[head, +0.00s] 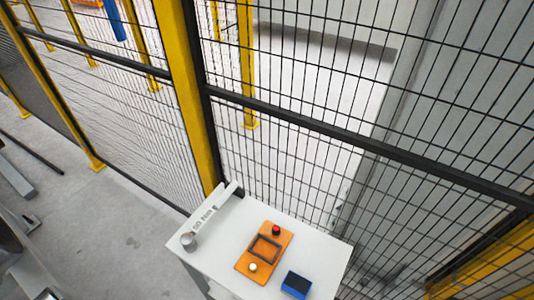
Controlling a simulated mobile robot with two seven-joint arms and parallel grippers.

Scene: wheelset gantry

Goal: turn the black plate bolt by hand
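No black plate bolt can be made out in the head view. A white table (215,262) stands at the lower middle, in front of the fence. On it lies an orange plate (246,271) with a black rectangular frame (264,248) on it. A dark piece with a red top (276,230) sits at the plate's far end and a small whitish knob (253,267) at its near end. Neither of my grippers shows in this view.
A blue box with a dark top (296,284) and a grey cylinder (189,241) stand on the table, beside a pale bar marked "90 Nm" (203,219). A mesh fence with yellow posts (186,90) rises behind. Grey floor (110,225) is open at left.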

